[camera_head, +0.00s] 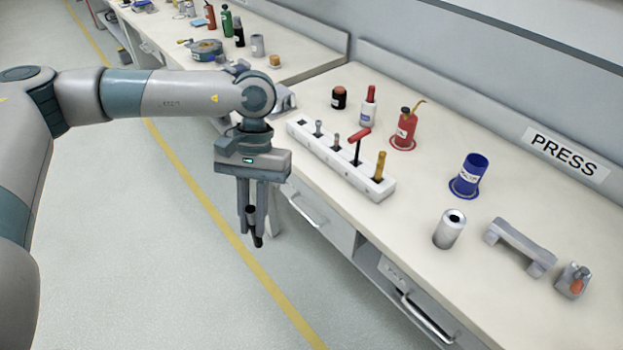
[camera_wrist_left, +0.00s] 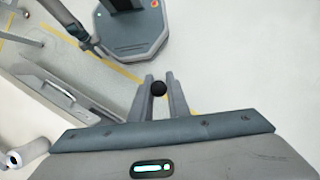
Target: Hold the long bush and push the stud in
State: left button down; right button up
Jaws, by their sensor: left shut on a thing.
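A silvery cylinder with a dark hole in its top, which looks like the long bush (camera_head: 448,232), stands upright on the bench near its front edge. My left gripper (camera_head: 254,214) points down in front of the bench, over the floor, well to the left of the bush. It is shut on a slim black piece (camera_head: 257,238), perhaps the stud, whose lower end sticks out below the fingers. In the left wrist view the black piece (camera_wrist_left: 158,88) shows as a dark round end between the fingertips (camera_wrist_left: 160,90). My right gripper is not in view.
A white rack (camera_head: 340,166) holds several upright tools, including a red-handled one. A blue cup (camera_head: 467,174), a red oil can (camera_head: 404,129) and a white bottle (camera_head: 368,106) stand behind. A grey bracket (camera_head: 520,246) and a small grey block (camera_head: 573,280) lie right of the bush.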

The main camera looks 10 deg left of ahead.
aim_at(448, 230)
jog(key=i+j, duration=0.5)
jog(key=i, duration=0.2)
jog(key=z, duration=1.25)
